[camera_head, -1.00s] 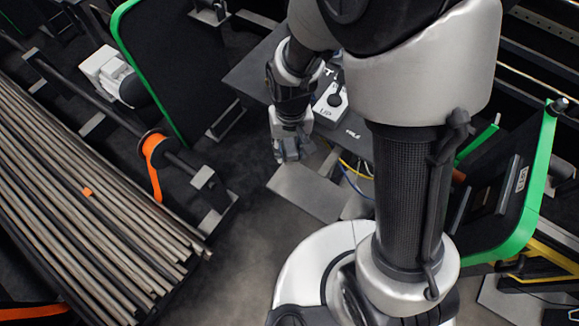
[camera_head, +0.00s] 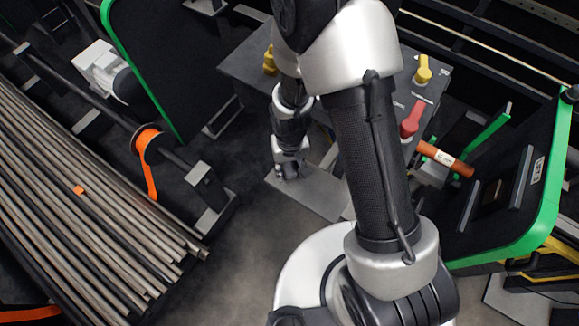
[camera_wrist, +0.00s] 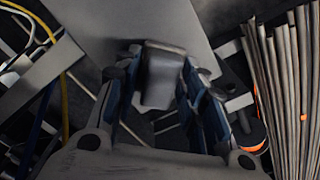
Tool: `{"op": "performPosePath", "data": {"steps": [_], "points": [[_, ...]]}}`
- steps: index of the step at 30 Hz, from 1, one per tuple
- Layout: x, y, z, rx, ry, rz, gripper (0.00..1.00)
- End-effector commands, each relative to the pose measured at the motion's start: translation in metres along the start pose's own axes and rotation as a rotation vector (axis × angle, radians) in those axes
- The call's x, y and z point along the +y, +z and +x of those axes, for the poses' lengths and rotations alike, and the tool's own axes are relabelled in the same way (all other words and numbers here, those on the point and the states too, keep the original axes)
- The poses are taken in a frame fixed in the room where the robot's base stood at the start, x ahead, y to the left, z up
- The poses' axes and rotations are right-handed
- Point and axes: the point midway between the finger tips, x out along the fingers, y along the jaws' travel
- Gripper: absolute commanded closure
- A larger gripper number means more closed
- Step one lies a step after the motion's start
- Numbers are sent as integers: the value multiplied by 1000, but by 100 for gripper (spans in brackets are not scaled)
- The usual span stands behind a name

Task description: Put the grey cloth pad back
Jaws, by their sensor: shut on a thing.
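My gripper (camera_wrist: 155,95) is shut on the grey cloth pad (camera_wrist: 162,68), a dark grey folded-looking piece between its blue-lined fingers in the wrist view. The pad's lower part is partly hidden by the fingers. The pad is too small and too covered to make out clearly there. In the wrist view the grey plate (camera_wrist: 110,20) lies behind the pad; I cannot tell whether they touch.
A dark panel (camera_head: 243,68) with yellow and red knobs (camera_head: 411,120) stands behind my arm. Green-edged dark guards (camera_head: 160,60) flank the area. Several long rods (camera_head: 75,200) lie at left. Yellow and blue cables (camera_wrist: 65,105) run near the plate. Dark floor is clear below.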

Motion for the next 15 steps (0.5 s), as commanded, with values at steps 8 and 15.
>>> {"op": "performPosePath", "data": {"steps": [8, 15], "points": [[0, 0, 2, 1, 0, 0, 88], [0, 0, 2, 1, 0, 0, 50]]}}
